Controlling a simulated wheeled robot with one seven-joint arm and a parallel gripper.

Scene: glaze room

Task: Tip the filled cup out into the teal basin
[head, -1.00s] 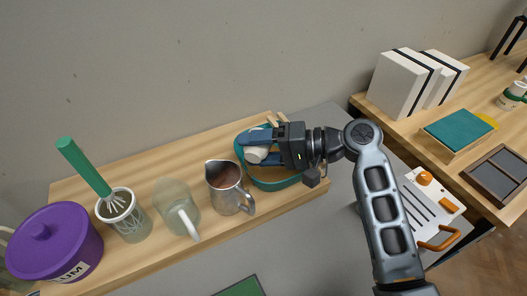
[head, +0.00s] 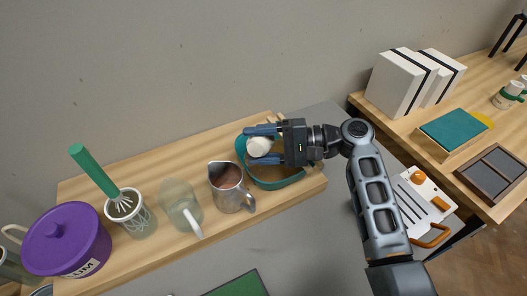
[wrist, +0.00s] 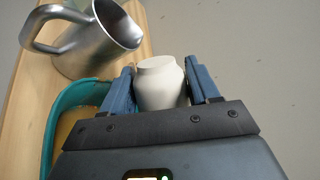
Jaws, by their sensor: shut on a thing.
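A small white cup (head: 259,147) is between the blue fingers of my gripper (head: 262,146), which is shut on it. The cup is over the back left part of the teal basin (head: 283,184), near its rim. The basin stands at the right end of the wooden shelf. In the wrist view the cup (wrist: 161,84) is between the fingertips, and the basin's rim (wrist: 66,118) shows at left, partly hidden by my gripper. The cup's mouth and contents cannot be made out. The basin's inside looks tan, and whether anything lies in it is unclear.
A metal pitcher (head: 227,190) with brown contents stands just left of the basin. Left of it are a glass jug (head: 181,206), a whisk holder (head: 137,222) and a purple lidded pot (head: 67,240). White boxes (head: 393,84) stand on the right table.

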